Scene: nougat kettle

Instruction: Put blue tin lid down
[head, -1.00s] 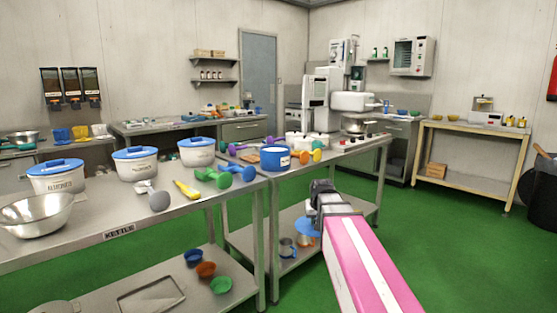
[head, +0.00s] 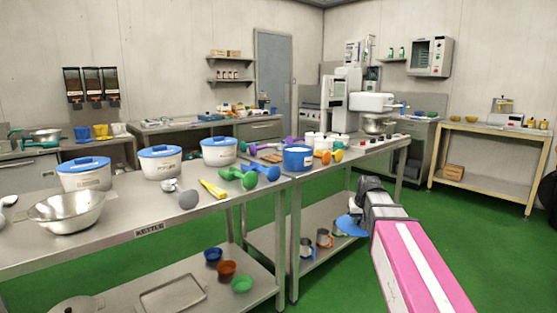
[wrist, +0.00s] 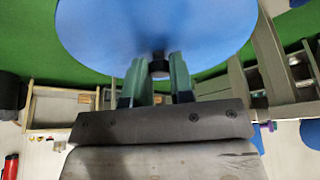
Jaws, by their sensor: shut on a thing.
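The blue tin lid (wrist: 150,25) is a round blue disc with a dark knob (wrist: 159,67). My gripper (wrist: 158,72) is shut on that knob, one green finger on each side. In the head view the lid (head: 350,226) hangs below my gripper (head: 360,205), in front of the table's right part and lower than its top. My arm partly hides it. An open blue tin (head: 298,158) with a white label and pale contents stands on the table (head: 150,218).
White tubs with blue lids (head: 161,163), a metal bowl (head: 68,212), scoops and dumbbell-shaped things (head: 238,178) crowd the tabletop. Bare steel shows along its front edge. The lower shelf (head: 258,263) holds cups. Green floor (head: 330,285) lies open at the right.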

